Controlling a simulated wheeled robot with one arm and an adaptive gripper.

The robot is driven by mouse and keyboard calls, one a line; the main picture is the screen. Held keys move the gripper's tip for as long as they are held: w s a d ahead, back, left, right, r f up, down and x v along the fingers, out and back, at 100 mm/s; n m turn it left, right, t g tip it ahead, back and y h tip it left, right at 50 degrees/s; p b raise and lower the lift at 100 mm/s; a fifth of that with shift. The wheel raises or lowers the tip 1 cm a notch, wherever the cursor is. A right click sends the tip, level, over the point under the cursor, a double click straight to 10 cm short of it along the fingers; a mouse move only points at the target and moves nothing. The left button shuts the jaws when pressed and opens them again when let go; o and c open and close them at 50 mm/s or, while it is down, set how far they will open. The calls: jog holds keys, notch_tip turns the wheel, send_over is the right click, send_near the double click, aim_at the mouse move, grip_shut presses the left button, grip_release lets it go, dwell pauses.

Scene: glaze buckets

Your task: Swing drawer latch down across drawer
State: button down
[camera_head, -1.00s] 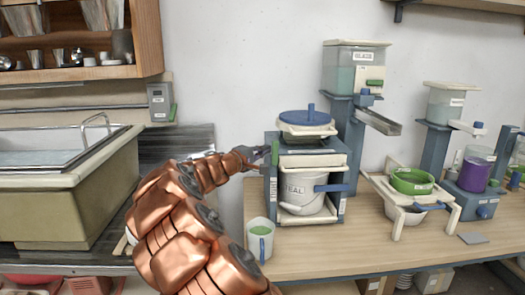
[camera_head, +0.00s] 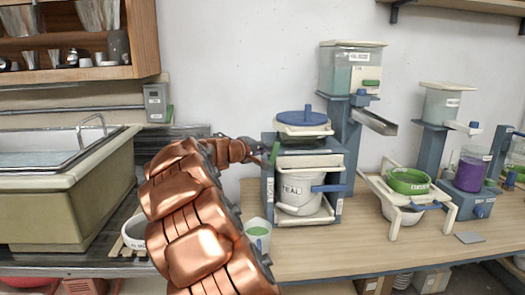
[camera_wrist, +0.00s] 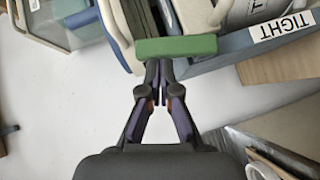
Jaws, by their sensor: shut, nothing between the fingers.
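The blue-grey press stand (camera_head: 268,190) on the wooden table holds a white bucket marked TEAL (camera_head: 296,190) in its lower opening. A short green bar (camera_head: 274,154), seemingly the drawer latch, stands near upright at the stand's upper left front edge. In the wrist view the green bar (camera_wrist: 176,46) lies across the picture just beyond my fingertips. My gripper (camera_head: 260,148) is at the left side of the stand, close beside the bar. In the wrist view my gripper (camera_wrist: 158,76) has its fingertips together with nothing seen between them. Whether they touch the bar is unclear.
A white cup with green contents (camera_head: 258,232) stands on the table below my arm. A blue-lidded pot (camera_head: 303,122) sits on top of the stand. A sink (camera_head: 62,195) is at left. Another stand with a green bowl (camera_head: 408,181) is at right.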

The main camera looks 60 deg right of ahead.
aim_at(276, 146)
jog(key=s+d+m+t+y, duration=0.2)
jog(key=m+y, duration=0.1)
jog(key=shift+s+r+y+p, duration=0.2)
jog(key=shift+r+y+p, duration=0.1)
jog(key=s+m+t+y, duration=0.1)
jog(key=s+d+m+t+y, duration=0.1)
jog(key=shift+d+f+y+p, duration=0.2)
jog(key=shift+f+y+p, duration=0.1)
jog(key=shift+f+p, duration=0.1)
jog(key=shift+s+d+f+m+t+y, duration=0.2)
jog(key=shift+f+m+t+y, duration=0.15)
jog(key=shift+t, duration=0.25)
jog(key=shift+r, duration=0.1)
jog(key=shift+r+p, duration=0.35)
jog(key=shift+r, duration=0.4)
